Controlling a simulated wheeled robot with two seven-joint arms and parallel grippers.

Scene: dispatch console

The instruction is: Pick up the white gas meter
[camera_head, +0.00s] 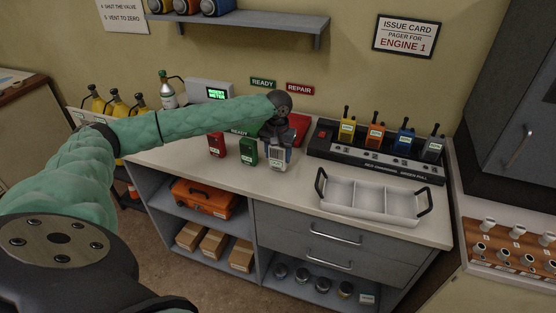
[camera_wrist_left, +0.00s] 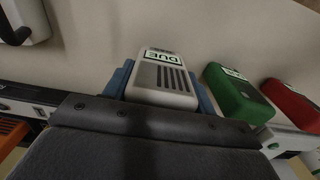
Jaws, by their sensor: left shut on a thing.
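The white gas meter (camera_head: 277,158) is at the counter's front left, right of the green meter (camera_head: 248,152) and the red meter (camera_head: 216,145). My left gripper (camera_head: 279,146) reaches over it from behind and is shut on it. In the left wrist view the white meter (camera_wrist_left: 165,76) sits upright-looking between two blue finger pads, its screen reading "DUE". The green meter (camera_wrist_left: 238,93) and red meter (camera_wrist_left: 292,103) stand apart beside it. I cannot tell whether the white meter touches the counter. My right gripper is not in view.
A white divided tray (camera_head: 345,211) with dark handles lies at the counter's front right. Behind it is a black charger bank (camera_head: 400,168) holding several coloured radios. A grey test box (camera_head: 208,92) stands at the back left. A shelf (camera_head: 240,20) hangs above.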

